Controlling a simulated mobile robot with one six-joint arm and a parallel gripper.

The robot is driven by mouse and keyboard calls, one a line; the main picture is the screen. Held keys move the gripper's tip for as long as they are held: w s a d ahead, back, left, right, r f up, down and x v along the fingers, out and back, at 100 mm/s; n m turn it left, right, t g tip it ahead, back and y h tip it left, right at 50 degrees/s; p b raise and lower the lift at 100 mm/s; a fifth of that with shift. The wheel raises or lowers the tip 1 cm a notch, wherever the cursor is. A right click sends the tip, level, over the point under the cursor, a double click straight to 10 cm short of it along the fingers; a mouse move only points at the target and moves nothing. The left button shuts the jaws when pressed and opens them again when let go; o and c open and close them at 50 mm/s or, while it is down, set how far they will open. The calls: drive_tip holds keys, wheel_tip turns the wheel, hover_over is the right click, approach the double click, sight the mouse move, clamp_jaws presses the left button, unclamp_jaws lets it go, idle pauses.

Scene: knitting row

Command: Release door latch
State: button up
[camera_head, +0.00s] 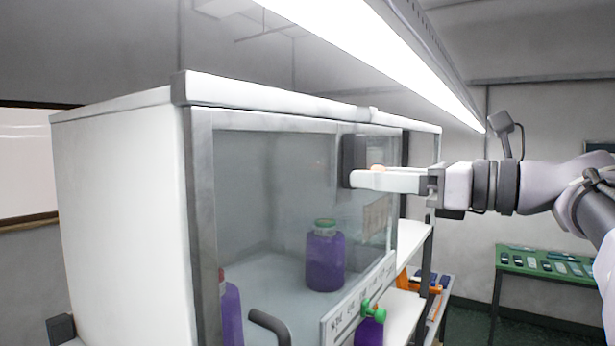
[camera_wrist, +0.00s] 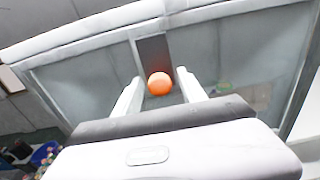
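The door latch shows as a dark upright block (camera_head: 354,160) near the top of the cabinet's glass door (camera_head: 270,190). An orange round knob (camera_head: 377,167) sits at the latch, partly hidden behind my finger in the head view. In the wrist view the dark latch plate (camera_wrist: 153,55) is straight ahead, with the orange knob (camera_wrist: 159,86) in front of it. My gripper (camera_head: 362,178) reaches in from the right, its fingertips close to the latch. In the wrist view its two white fingers stand open on either side of the knob, with visible gaps.
The white cabinet (camera_head: 120,190) holds purple bottles (camera_head: 326,258) behind the glass. A dark curved handle (camera_head: 268,322) is low in front. Shelves with a green-capped bottle (camera_head: 370,322) stand right of the cabinet. A green table (camera_head: 550,262) is farther right. A bright lamp (camera_head: 375,45) hangs above.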

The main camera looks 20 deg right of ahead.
drive_tip(key=b+v, duration=0.3)
drive_tip(key=v, duration=1.4)
drive_tip(key=shift+s+b, duration=0.2)
drive_tip(key=shift+b, duration=0.1)
drive_tip(key=shift+d, duration=0.1)
drive_tip(key=w+a+f+n+g+h+b, duration=0.15)
drive_tip(key=a+f+b, duration=0.35)
drive_tip(key=f, duration=0.5)
drive_tip(key=w+a+f+n+g+b, duration=0.25)
drive_tip(key=a+f+b, duration=0.2)
drive_tip(key=f, duration=0.55)
drive_tip(key=w+a+f+n+g+h+b, duration=0.1)
drive_tip(key=w+a+f+n+g+b, duration=0.2)
drive_tip(key=a+f, duration=0.5)
drive_tip(key=s+a+f+n+h+b, duration=0.2)
drive_tip(key=f+n+b, duration=0.3)
drive_tip(key=f, duration=1)
drive_tip(key=s+a+f+n+g+h+b, duration=0.1)
drive_tip(key=s+a+f+n+b, duration=0.3)
drive_tip(key=f, duration=1.2)
drive_tip(key=s+a+f+n+h+b, duration=0.3)
drive_tip(key=f+n+b, duration=0.5)
drive_tip(key=f+b, duration=0.3)
wheel_tip(320, 180, down, 5)
drive_tip(key=shift+s+r, duration=0.1)
drive_tip(key=shift+s, duration=0.8)
